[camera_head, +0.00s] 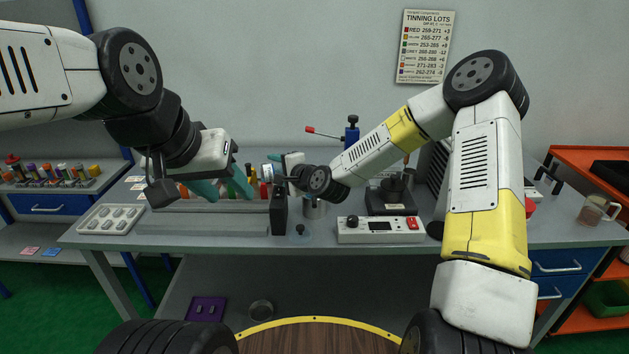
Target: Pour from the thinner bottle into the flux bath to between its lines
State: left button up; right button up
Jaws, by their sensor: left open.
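My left gripper (224,187) has teal fingers, spread apart, above the back left of the grey bench (200,238). I see nothing clearly held between them. My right gripper (286,168) is near the bench middle, just right of the left one. A small white and blue item (267,170) shows beside it; I cannot tell whether it is gripped. A metal cup (315,209) stands below the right wrist, partly hidden. I cannot tell whether this cup is the flux bath, and no fill lines can be read. I cannot pick out the thinner bottle with certainty.
A white control box (380,230) stands at the front edge, with a black-based device (391,198) behind it. A white tray (110,219) lies at left. A black block (278,212) stands near the bench middle.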

jog(key=shift+r+n, duration=0.25)
jog(key=shift+n, duration=0.15)
jog(key=shift+n+h, duration=0.5)
jog(key=shift+h, duration=0.1)
jog(key=shift+d+n+h, duration=0.25)
jog(key=shift+n+h, duration=0.05)
jog(key=shift+w+d+f, duration=0.1)
jog(key=shift+d, duration=0.05)
jog(key=shift+d+r+n+h, duration=0.3)
jog(key=shift+n+h, duration=0.1)
jog(key=shift+n, duration=0.1)
jog(key=shift+w, duration=0.1)
jog(key=shift+d, duration=0.1)
dwell(0.4)
